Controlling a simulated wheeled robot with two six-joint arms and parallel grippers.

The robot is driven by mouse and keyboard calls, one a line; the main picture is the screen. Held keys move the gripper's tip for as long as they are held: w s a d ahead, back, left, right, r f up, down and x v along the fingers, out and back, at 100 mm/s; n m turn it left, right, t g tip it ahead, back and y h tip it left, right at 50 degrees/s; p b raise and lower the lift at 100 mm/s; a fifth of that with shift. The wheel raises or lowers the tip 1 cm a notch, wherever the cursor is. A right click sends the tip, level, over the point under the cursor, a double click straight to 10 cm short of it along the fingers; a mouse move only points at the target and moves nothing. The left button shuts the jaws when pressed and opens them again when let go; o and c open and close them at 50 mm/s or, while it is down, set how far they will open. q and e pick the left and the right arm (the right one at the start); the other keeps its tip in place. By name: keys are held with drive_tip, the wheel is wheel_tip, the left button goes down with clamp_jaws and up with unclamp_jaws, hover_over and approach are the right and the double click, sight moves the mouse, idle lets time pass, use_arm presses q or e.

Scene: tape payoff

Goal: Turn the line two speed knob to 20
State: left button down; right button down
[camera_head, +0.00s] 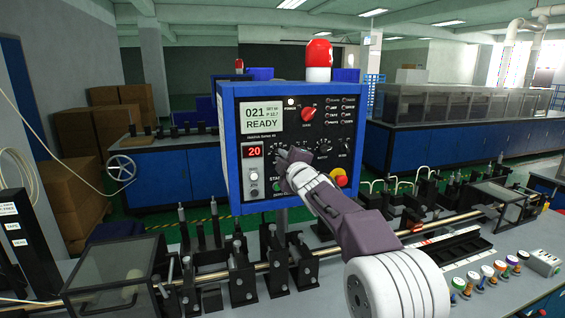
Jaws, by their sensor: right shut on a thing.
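A blue-framed control panel (228,150) faces me in the middle of the view. Its pale screen (262,117) reads "021 READY". A small red display (254,152) below it reads 20. My right gripper (284,162) reaches up from the lower right to the panel face and is shut on a knob there. The gripper covers that knob, so its pointer and most of its scale are hidden. My left gripper is not in view.
On the panel, a red rotary switch (308,114), a black knob (324,147) and a red stop button (341,180) sit close to my gripper. Machine fixtures (240,282) and a rod stand below.

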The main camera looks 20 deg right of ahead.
drive_tip(key=shift+n, duration=0.6)
drive_tip(key=c, duration=1.5)
unclamp_jaws()
drive_tip(key=s+b, duration=0.2)
drive_tip(key=s, duration=0.7)
drive_tip(key=shift+d+b, duration=0.2)
drive_tip(key=shift+b, duration=0.1)
drive_tip(key=shift+f, duration=0.1)
